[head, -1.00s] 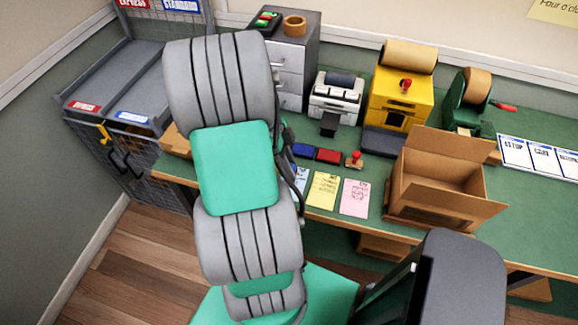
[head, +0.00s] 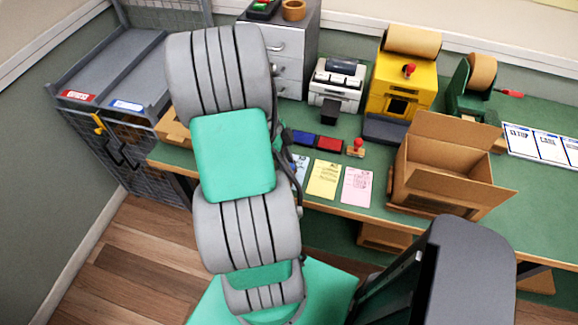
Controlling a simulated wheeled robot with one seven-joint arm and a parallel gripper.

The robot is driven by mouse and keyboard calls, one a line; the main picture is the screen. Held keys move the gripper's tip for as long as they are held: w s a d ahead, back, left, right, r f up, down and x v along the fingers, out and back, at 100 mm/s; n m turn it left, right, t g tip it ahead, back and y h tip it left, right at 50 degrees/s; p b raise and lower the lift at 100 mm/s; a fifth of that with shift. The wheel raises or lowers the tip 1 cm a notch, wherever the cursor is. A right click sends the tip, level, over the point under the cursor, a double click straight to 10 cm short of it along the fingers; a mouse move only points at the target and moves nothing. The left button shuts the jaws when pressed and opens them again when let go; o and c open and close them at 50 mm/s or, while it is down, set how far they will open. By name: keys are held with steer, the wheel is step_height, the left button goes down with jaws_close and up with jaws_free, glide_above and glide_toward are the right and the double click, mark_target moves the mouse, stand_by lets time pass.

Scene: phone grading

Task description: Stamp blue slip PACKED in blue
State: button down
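The blue slip (head: 300,168) lies at the front edge of the green table, partly hidden behind my arm. A blue ink pad (head: 303,138) lies behind it, with a red ink pad (head: 329,143) just to its right. A stamp with a red knob and wooden base (head: 356,148) stands to the right of the red pad. My gripper is hidden behind my own arm, so I cannot see its fingers or whether it holds anything.
A yellow slip (head: 324,179) and a pink slip (head: 356,187) lie right of the blue slip. An open cardboard box (head: 440,181) stands further right. A white printer (head: 337,87) and yellow machine (head: 402,88) stand behind. A rack (head: 115,75) is at left.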

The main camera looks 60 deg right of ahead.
steer(key=shift+f+b, duration=0.65)
steer(key=shift+b, duration=0.1)
stand_by(1.8)
steer(key=shift+r, duration=0.1)
steer(key=shift+r+p, duration=2.4)
steer(key=shift+r, duration=1.15)
